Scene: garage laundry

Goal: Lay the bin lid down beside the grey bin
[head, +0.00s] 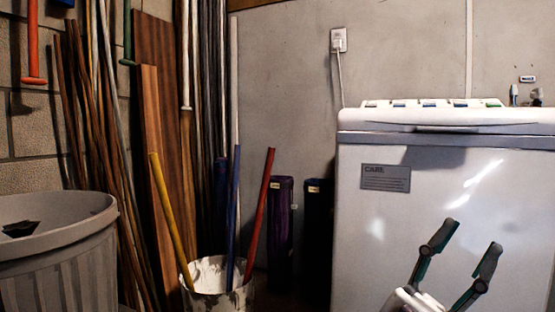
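The grey bin (65,268) stands at the lower left, cut off by the picture's edge. It is round and ribbed with a wide rim. A dark, angular piece (20,228) shows within the rim; I cannot tell whether it is a lid handle or something inside the bin. No separate lid is clearly visible.
A white bucket (217,280) holding yellow, blue and red poles stands right of the bin. Boards and rods lean on the wall behind. Two dark tall containers (281,220) stand beside the white appliance (400,225). The floor is mostly hidden.

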